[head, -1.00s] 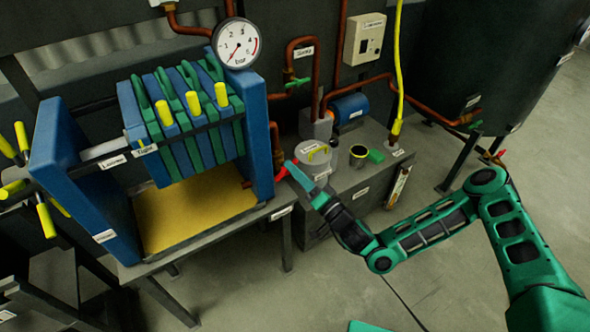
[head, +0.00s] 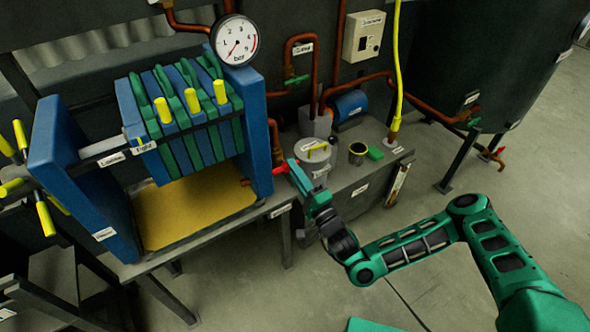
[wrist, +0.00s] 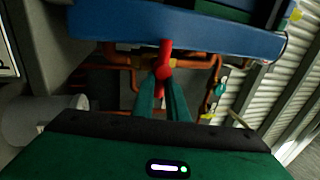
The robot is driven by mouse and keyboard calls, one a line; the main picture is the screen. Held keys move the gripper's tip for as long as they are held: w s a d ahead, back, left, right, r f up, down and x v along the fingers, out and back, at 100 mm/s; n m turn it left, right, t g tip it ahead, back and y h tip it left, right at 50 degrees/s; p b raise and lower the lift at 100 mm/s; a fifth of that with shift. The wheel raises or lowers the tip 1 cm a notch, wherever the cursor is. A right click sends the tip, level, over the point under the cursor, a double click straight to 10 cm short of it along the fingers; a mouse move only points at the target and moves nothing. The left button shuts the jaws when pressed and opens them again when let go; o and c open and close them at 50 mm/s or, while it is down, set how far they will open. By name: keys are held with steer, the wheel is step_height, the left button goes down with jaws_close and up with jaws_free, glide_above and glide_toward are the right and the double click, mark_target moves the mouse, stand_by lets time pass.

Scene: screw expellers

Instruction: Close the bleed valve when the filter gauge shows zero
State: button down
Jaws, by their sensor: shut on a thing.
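The filter gauge (head: 235,40) is a round white dial marked in bar, above the filter press in the head view. Its needle points to the lower left, at or very near the zero end. The bleed valve's red handle (head: 280,169) sticks out at the right end of the press. It also shows in the wrist view (wrist: 164,68), running from the blue end plate to between my fingers. My gripper (head: 294,167) is shut on this red handle, with one green finger on each side (wrist: 162,92). The valve body is mostly hidden.
The blue and green filter press (head: 45,170) stands on a bench to the left. Floor to the right is clear.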

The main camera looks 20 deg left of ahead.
steer(key=shift+w+d+f, duration=0.1)
steer(key=shift+w+f, duration=0.05)
steer(key=shift+f, duration=0.05)
steer(key=c, duration=1.8)
jaws_free()
steer(key=shift+o, duration=0.3)
